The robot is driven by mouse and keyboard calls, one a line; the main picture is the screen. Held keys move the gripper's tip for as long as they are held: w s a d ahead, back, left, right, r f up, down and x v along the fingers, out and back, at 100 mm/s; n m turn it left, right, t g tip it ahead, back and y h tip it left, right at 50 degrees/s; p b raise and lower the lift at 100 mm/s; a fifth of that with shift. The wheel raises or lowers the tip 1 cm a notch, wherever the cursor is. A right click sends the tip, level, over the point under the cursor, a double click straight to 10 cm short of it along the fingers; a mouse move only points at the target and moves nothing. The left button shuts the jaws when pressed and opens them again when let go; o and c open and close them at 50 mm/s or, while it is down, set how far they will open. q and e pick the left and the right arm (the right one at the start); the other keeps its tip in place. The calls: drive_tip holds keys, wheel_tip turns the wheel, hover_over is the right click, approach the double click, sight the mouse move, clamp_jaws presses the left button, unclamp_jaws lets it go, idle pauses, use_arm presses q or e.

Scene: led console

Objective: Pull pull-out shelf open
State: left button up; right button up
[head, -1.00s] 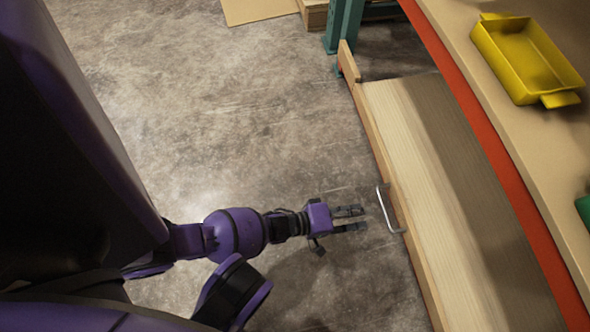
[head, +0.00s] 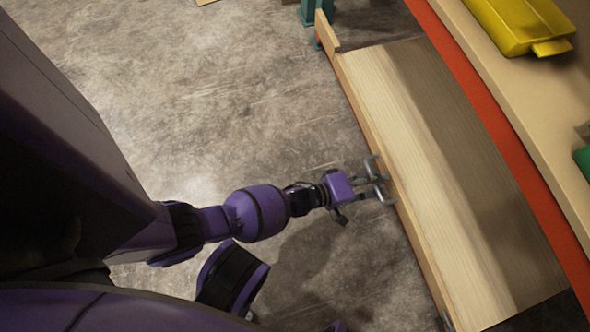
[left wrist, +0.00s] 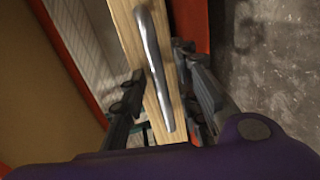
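The pull-out shelf (head: 425,150) is a pale wooden board with a raised front strip, sticking out from under the worktop in the head view. A metal bar handle (head: 391,200) is fixed on its front strip. The handle also shows in the left wrist view (left wrist: 153,60), running along the wooden strip. My left gripper (head: 380,180) is at the handle. In the left wrist view its fingers (left wrist: 160,75) stand apart, one on each side of the handle, not closed on it. Whether they touch it, I cannot tell. My right gripper is not seen.
Above the shelf is a worktop (head: 500,110) with a red edge (head: 480,105), a yellow bin (head: 520,22) and a green item (head: 582,160). A teal post (head: 312,12) stands at the shelf's far end. The concrete floor (head: 220,100) in front is clear.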

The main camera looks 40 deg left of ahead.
use_arm(q)
clamp_jaws()
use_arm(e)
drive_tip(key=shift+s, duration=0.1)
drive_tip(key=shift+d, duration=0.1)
